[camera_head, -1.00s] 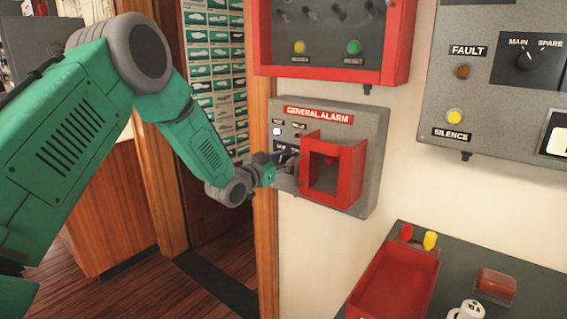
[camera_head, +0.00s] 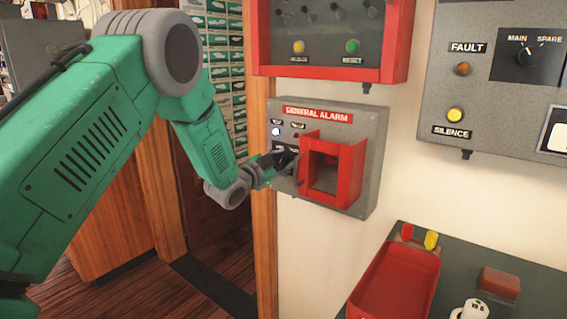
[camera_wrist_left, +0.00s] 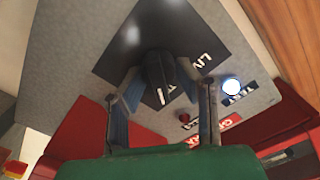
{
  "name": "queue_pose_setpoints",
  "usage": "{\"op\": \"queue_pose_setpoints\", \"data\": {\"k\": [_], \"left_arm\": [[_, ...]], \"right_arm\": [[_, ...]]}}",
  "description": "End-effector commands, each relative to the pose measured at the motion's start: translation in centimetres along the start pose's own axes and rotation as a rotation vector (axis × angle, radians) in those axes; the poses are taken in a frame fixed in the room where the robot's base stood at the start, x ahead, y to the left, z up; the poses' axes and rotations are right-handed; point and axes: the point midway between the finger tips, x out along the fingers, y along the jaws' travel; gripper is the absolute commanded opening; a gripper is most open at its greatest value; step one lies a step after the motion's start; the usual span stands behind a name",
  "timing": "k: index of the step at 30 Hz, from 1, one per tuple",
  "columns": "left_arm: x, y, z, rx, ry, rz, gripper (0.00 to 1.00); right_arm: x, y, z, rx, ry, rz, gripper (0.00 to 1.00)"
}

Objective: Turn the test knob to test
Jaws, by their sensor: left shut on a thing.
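The grey general alarm box (camera_head: 370,130) hangs on the wall and has a red frame (camera_head: 352,172) on its front. My left gripper (camera_head: 284,164) is at the lower left of this box. In the left wrist view, the black test knob (camera_wrist_left: 160,68) sits on a black plate (camera_wrist_left: 205,38) between the two fingers of my left gripper (camera_wrist_left: 165,98), which is shut on it. Part of a label reading "LIV" shows beside the knob; other lettering is partly hidden. A lit white lamp (camera_wrist_left: 232,87) has a "TEST" label beside it. My right gripper is not in view.
A red-framed panel (camera_head: 334,72) hangs just above the alarm box. A grey fault panel (camera_head: 440,100) is at the right. Below, a counter holds a red tray (camera_head: 400,283) and a white mug (camera_head: 470,311). A wooden door post (camera_head: 264,230) stands close to the left.

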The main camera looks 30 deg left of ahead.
Motion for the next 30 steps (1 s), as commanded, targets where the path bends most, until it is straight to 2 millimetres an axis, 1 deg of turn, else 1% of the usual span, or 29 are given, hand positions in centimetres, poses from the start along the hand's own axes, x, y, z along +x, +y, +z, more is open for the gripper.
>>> {"op": "queue_pose_setpoints", "data": {"k": [8,9,10,19,22,26,30], "left_arm": [[0.0,0.1,0.1,0.001,-0.002,0.001,0.0],[0.0,0.1,0.1,0.001,-0.002,0.002,0.42],[0.0,0.1,0.1,0.001,-0.002,0.002,0.48],[-0.1,0.1,0.1,0.0,-0.001,0.001,0.48],[-0.6,0.0,0.1,0.0,-0.002,0.001,0.48],[-2.5,0.1,0.1,-0.001,-0.002,0.002,0.48],[-5.6,0.0,0.2,-0.003,-0.004,0.001,0.48]], "right_arm": [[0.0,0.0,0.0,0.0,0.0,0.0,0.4],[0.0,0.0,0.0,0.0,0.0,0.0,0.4],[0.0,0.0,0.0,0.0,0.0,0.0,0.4],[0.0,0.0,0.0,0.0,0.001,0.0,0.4],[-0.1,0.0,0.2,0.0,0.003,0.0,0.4],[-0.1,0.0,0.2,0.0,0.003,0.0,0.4],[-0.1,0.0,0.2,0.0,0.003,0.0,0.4]]}}
